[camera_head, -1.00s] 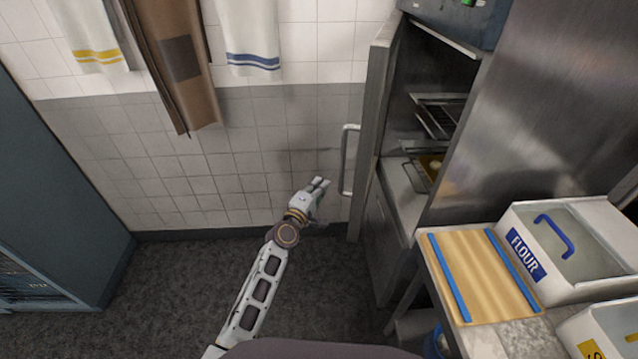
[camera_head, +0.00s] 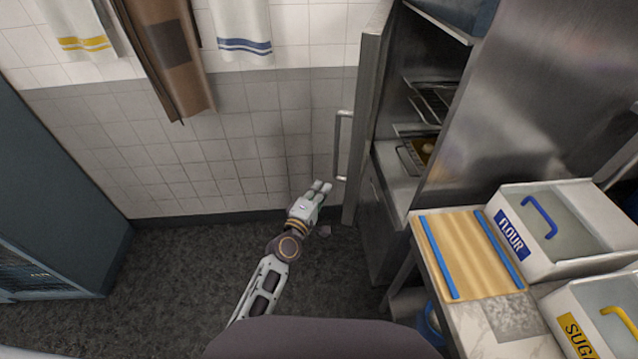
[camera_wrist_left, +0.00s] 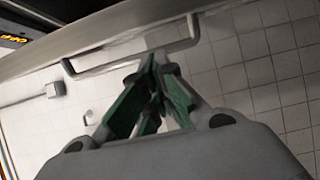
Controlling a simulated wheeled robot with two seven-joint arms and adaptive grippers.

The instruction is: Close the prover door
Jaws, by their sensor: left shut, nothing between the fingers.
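The prover door (camera_head: 366,120) stands open, swung out from the steel prover (camera_head: 480,120) on the right, its face toward the left. Its vertical bar handle (camera_head: 338,147) is on the outer face. My left gripper (camera_head: 322,187) is shut and empty, just left of the handle's lower end in the head view. In the left wrist view the shut green-padded fingers (camera_wrist_left: 150,95) are in front of the handle (camera_wrist_left: 125,62), with the door (camera_wrist_left: 90,35) beyond. I cannot tell whether they touch it. My right gripper is not in view.
Inside the prover are racks and a tray (camera_head: 418,152). A counter (camera_head: 480,325) at the right holds a wooden board (camera_head: 468,254), a flour bin (camera_head: 560,232) and a sugar bin (camera_head: 600,315). Towels and an apron (camera_head: 170,55) hang on the tiled wall. Dark floor (camera_head: 170,290) is clear at the left.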

